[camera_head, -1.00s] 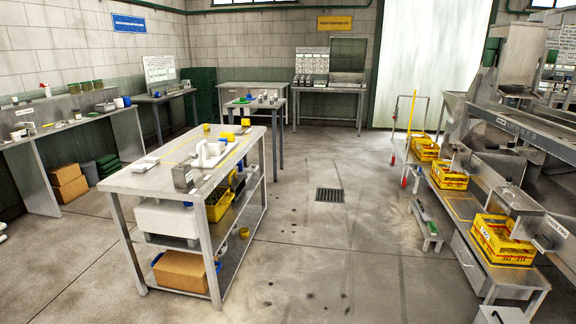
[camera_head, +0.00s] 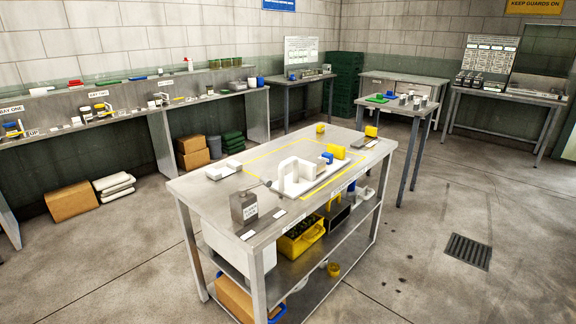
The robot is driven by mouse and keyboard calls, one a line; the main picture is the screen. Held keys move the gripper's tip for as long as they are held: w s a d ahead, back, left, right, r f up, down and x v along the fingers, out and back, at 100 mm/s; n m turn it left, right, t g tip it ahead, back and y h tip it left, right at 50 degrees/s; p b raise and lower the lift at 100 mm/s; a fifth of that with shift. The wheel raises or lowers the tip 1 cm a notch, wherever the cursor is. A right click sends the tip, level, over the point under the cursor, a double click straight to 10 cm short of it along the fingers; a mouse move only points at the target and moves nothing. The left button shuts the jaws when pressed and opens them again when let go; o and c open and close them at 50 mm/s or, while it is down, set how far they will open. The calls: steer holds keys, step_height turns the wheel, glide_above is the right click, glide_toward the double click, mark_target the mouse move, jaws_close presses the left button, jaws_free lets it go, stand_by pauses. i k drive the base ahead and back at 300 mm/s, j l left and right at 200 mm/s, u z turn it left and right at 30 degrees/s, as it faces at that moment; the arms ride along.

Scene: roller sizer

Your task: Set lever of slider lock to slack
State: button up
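A steel work table (camera_head: 200,183) stands in the middle of the view. On its near left part is a small grey metal box (camera_head: 243,207) with a label too small to read. A thin rod with a dark knob (camera_head: 268,183) shows just behind the box, beside a white fixture (camera_head: 300,180) with an upright arch. I cannot tell for sure which of these is the slider lock or its lever, nor the lever's setting. My gripper is not in view.
Yellow pieces (camera_head: 371,131) and a blue piece (camera_head: 327,158) are on the table top. A yellow crate (camera_head: 302,240) sits on its shelf. A long bench (camera_head: 95,133) runs along the left wall. Floor right of the table is open, with a drain grate (camera_head: 468,251).

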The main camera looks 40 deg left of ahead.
mark_target(264, 181)
steer(key=i+u, duration=0.45)
steer(key=i+l+u, duration=0.2)
steer(key=i+u, duration=0.25)
steer(key=i, duration=0.15)
steer(key=i+l+u, duration=0.4)
steer(key=i, duration=0.15)
